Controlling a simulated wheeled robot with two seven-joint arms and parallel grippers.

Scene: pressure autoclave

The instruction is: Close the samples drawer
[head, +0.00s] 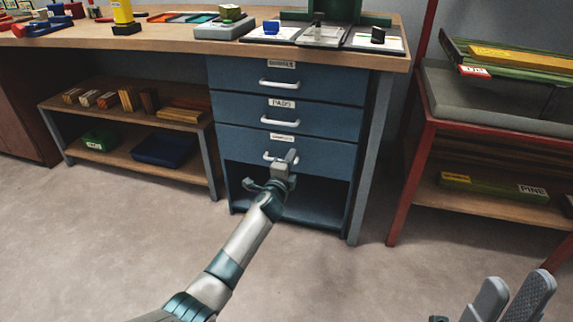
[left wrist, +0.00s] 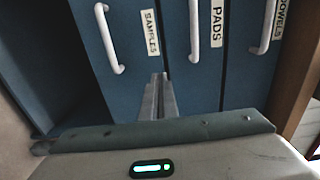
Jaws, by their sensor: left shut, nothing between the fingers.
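The samples drawer (head: 320,153) is the lowest of three blue drawers under the bench. Its front looks about level with the drawers above; I cannot tell whether a small gap is left. Its white handle (head: 268,158) and label show, and in the left wrist view the samples drawer (left wrist: 118,88) fills the left middle. My left gripper (head: 291,156) is shut and empty, in front of the drawer beside its handle. In the left wrist view its fingertips (left wrist: 158,76) point at the front, below the label; contact is unclear. My right gripper (head: 520,279) is open at the lower right.
The pads drawer (head: 330,118) and the dowels drawer (head: 335,84) are above, both apparently shut. An open dark compartment (head: 318,200) is below. A low wooden shelf (head: 120,158) stands left, a red-framed rack (head: 415,150) right. The floor in front is clear.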

